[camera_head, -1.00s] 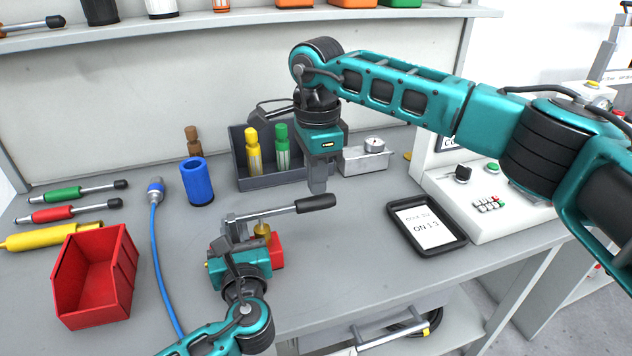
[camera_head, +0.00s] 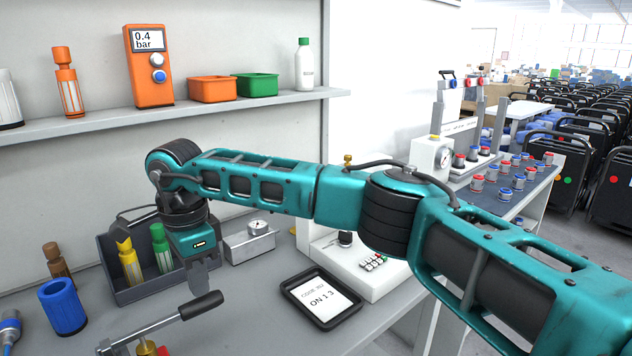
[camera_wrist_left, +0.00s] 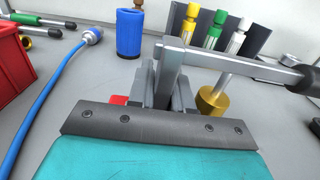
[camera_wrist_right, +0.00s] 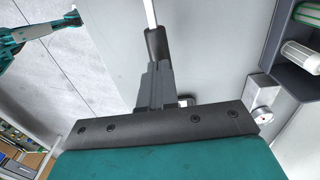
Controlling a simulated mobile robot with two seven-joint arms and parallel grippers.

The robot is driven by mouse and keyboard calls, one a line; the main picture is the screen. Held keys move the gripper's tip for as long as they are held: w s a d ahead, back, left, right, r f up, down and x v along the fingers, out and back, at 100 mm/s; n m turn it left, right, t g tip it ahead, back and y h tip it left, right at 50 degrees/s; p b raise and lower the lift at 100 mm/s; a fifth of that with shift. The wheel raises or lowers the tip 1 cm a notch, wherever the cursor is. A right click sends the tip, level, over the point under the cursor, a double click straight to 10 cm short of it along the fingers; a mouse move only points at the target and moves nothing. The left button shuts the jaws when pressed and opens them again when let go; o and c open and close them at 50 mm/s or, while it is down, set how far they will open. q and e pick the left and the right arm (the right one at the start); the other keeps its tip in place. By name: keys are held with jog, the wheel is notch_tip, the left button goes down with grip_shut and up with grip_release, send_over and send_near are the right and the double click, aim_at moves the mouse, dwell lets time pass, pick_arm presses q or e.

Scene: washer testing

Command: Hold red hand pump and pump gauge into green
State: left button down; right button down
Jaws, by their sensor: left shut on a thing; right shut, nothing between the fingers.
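The hand pump (camera_head: 160,349) shows at the bottom left of the head view, with a little red body, a brass part and a grey lever with a black grip (camera_head: 200,305). In the left wrist view my left gripper (camera_wrist_left: 172,80) is shut on the pump beside its brass part (camera_wrist_left: 211,100); the red body (camera_wrist_left: 118,100) is mostly hidden. My right gripper (camera_head: 205,283) is shut and empty, just above the grip's end; whether they touch is unclear. A round gauge (camera_head: 258,227) sits on a grey box at the back; its reading is too small.
An orange meter (camera_head: 149,66) on the shelf reads 0.4 bar. A white control box (camera_head: 375,277) stands right of the tablet.

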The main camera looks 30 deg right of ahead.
dwell(0.5)
